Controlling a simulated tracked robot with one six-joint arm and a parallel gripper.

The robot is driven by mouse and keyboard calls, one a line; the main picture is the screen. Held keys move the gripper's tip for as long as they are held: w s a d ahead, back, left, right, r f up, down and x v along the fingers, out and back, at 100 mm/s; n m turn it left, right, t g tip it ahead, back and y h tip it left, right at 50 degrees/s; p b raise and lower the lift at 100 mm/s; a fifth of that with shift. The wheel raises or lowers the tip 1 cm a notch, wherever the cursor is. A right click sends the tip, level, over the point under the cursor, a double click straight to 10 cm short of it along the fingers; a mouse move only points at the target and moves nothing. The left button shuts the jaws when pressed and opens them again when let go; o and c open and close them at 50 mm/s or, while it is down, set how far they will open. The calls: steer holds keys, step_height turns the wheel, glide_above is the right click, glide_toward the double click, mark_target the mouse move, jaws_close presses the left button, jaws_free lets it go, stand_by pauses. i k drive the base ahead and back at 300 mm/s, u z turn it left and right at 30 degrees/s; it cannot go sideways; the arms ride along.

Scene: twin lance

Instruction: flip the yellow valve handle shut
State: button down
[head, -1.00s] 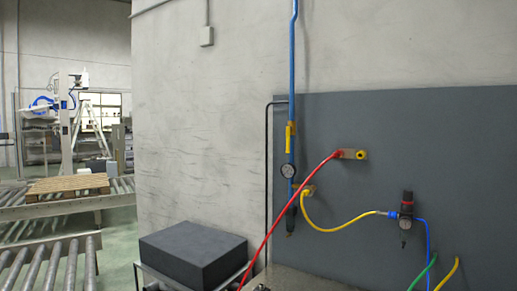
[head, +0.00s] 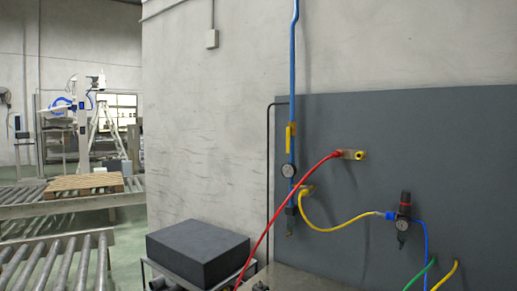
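The yellow valve handle (head: 289,138) is on the blue vertical pipe (head: 294,60), near the left edge of the grey wall panel. It hangs along the pipe, pointing down. A round pressure gauge (head: 288,171) sits on the pipe just below it. My gripper is not in the head view, so its state and its place relative to the handle are hidden.
A red hose (head: 275,212) crosses in front of the grey panel (head: 440,135), below and right of the valve. A yellow hose (head: 335,228) runs to a regulator (head: 403,222). A dark block (head: 197,250) stands on a frame at lower left. Roller conveyors (head: 60,265) lie far left.

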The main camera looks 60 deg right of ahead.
mark_target(289, 128)
steer(key=u, duration=0.2)
steer(key=i, duration=1.8)
steer(key=z, duration=2.5)
